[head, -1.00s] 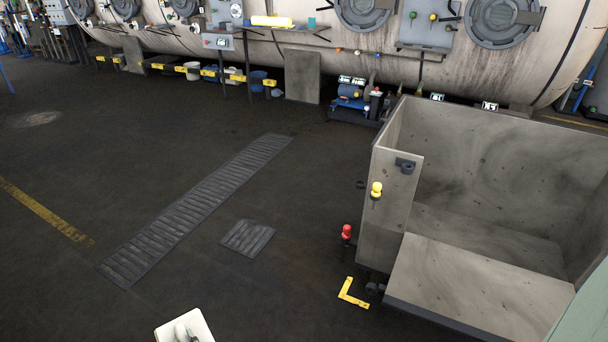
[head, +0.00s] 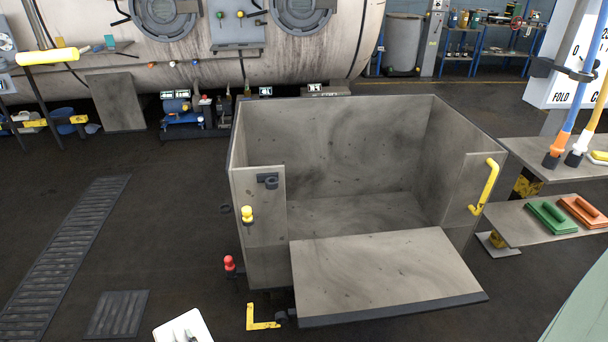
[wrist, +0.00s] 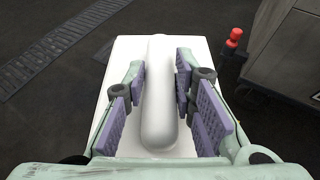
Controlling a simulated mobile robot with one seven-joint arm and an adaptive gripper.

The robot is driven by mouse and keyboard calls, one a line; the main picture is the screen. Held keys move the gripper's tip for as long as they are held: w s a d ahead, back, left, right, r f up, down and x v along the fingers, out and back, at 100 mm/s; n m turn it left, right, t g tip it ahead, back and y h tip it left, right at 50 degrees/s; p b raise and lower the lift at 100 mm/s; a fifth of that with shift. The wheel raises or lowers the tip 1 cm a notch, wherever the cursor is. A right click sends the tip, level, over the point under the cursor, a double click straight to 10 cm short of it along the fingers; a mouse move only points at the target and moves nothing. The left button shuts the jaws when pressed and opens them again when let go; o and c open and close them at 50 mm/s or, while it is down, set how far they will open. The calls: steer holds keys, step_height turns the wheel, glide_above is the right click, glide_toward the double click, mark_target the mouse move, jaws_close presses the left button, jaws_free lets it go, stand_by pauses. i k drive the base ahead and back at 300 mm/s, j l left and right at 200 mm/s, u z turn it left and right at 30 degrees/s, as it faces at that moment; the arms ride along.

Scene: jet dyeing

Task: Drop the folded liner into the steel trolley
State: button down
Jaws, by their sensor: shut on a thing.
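The steel trolley (head: 335,135) stands ahead of me in the middle of the head view. Its grey, stained tub looks empty, and its front flap (head: 385,272) is lowered outward. In the wrist view my gripper (wrist: 163,85) is shut on the folded liner (wrist: 158,100), with purple pads on either side of its rounded white ridge. The liner's flat white part spreads beneath the fingers. A corner of the liner (head: 182,328) shows at the bottom of the head view, left of and nearer than the trolley. The trolley's corner (wrist: 290,50) shows at upper right in the wrist view.
A red knob (head: 229,263) and yellow knob (head: 247,214) are at the trolley's left front. A yellow handle (head: 486,185) is at its right. A bench (head: 530,222) with green and orange brushes stands right. The large dyeing vessel (head: 90,45) is behind.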

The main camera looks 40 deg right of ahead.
mark_target(348, 231)
steer(key=i+j+z, duration=0.2)
steer(key=z, duration=0.2)
steer(key=i+j+z, duration=0.15)
steer(key=j+z, duration=0.3)
